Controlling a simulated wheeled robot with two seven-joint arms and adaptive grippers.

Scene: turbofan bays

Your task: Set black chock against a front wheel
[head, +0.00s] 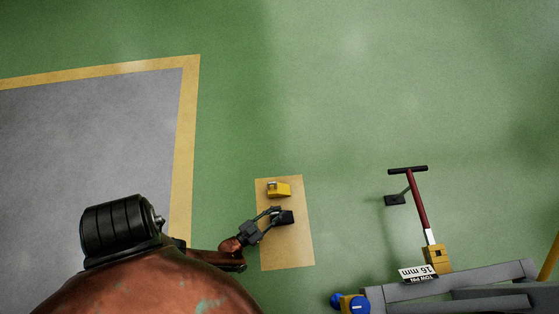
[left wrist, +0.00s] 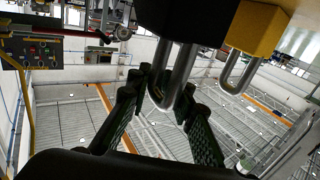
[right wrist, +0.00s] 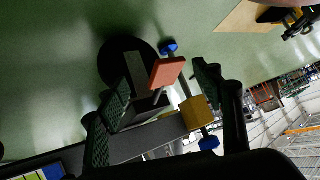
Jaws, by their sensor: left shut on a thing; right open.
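The black chock (head: 288,217) is on or just above a tan mat (head: 285,250) in the head view. My left gripper (head: 276,214) is at its left side. In the left wrist view the black chock (left wrist: 190,18) shows a U-shaped metal handle between the fingers of my left gripper (left wrist: 165,85), which is shut on it. A yellow chock (head: 279,188) with a similar handle sits beside it on the mat; it also shows in the left wrist view (left wrist: 258,28). My right gripper (right wrist: 160,80) is open and empty. I cannot make out a front wheel for certain.
A grey frame (head: 450,290) lies at the lower right, with a "TOW PIN 16 mm" label (head: 418,272), a yellow block (head: 436,258) and a red T-handled bar (head: 418,205). A black disc (right wrist: 118,55) and red block (right wrist: 166,72) show beyond my right fingers. Green floor is clear above.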

